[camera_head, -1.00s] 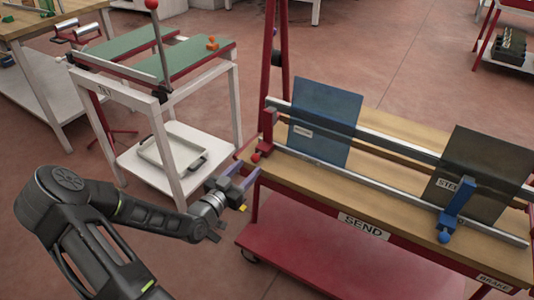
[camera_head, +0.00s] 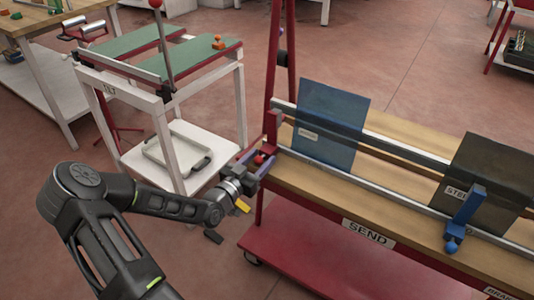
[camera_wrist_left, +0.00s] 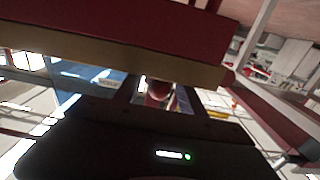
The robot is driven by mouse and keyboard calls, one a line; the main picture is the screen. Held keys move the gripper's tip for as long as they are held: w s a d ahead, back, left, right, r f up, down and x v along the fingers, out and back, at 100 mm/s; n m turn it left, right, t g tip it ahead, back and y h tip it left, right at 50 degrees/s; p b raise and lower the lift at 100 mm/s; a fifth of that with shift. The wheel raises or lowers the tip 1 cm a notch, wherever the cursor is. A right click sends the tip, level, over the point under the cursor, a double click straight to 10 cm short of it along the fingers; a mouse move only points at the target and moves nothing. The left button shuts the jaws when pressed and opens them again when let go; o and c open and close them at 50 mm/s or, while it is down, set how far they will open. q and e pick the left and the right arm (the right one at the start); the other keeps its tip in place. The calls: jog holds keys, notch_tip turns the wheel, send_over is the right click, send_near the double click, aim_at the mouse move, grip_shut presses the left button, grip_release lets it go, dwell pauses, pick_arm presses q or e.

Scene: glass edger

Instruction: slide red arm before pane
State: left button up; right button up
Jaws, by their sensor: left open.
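The red arm (camera_head: 273,128) stands at the left end of the rails on the wooden bench, with a red knob (camera_head: 259,160) low at its front. The blue pane (camera_head: 330,125) stands upright just right of it. My left gripper (camera_head: 258,162) is open at the bench's left end, its fingers on either side of the red knob. Whether they touch it I cannot tell. In the left wrist view the red knob (camera_wrist_left: 158,90) shows between the fingers, blurred and partly hidden. My right gripper is out of view.
A dark pane (camera_head: 485,175) and a blue arm with a blue knob (camera_head: 465,215) stand farther right on the rails. The bench's red lower shelf (camera_head: 320,265) carries a SEND label above it. A white-framed cart with a green top (camera_head: 200,55) stands at the left.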

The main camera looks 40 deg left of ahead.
aim_at(267, 153)
pick_arm(q)
jog(key=shift+w, duration=1.95)
grip_shut()
